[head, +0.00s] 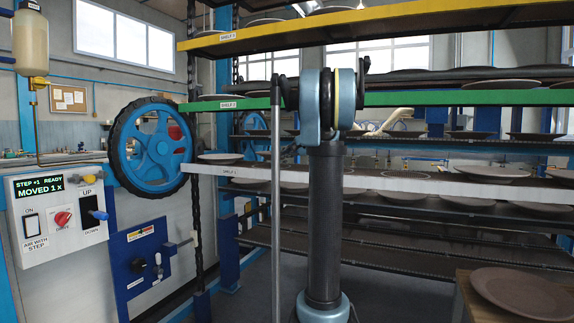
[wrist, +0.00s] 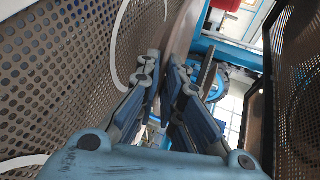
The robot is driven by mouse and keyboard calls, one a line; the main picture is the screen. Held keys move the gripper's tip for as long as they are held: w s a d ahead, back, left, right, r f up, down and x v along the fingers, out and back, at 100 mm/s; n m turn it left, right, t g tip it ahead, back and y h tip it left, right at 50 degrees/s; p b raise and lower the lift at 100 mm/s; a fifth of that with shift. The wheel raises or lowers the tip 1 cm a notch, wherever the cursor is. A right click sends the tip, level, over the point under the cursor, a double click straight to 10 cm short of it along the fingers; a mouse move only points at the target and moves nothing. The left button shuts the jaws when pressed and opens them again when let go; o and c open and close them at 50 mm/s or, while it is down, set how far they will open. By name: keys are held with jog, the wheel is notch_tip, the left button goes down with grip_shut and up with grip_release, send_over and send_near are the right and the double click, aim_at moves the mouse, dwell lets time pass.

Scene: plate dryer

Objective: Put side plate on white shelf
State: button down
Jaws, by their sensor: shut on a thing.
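The white shelf (head: 330,182) runs across the middle of the head view, below the green shelf. Plates rest on it at the left (head: 220,157) and right (head: 492,171), with pale ring outlines between them. In the wrist view, my gripper (wrist: 168,75) is shut on the rim of a brownish plate, taken as the side plate (wrist: 184,28), seen nearly edge-on beyond the fingertips. A perforated shelf surface with white arcs (wrist: 60,75) lies alongside, left of the fingers. Whether the plate touches it I cannot tell. My gripper is hidden in the head view.
The green shelf (head: 430,98) and yellow shelf (head: 400,20) are above. Another perforated surface (wrist: 298,90) is close on the right in the wrist view. A large brown plate (head: 524,292) sits on a stand at lower right. A blue handwheel (head: 157,148) and control panel (head: 60,215) are left.

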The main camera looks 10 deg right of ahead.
jog(key=shift+w+f, duration=0.15)
jog(key=shift+f, duration=1.6)
jog(key=c, duration=1.8)
grip_release()
jog(key=shift+o, duration=0.2)
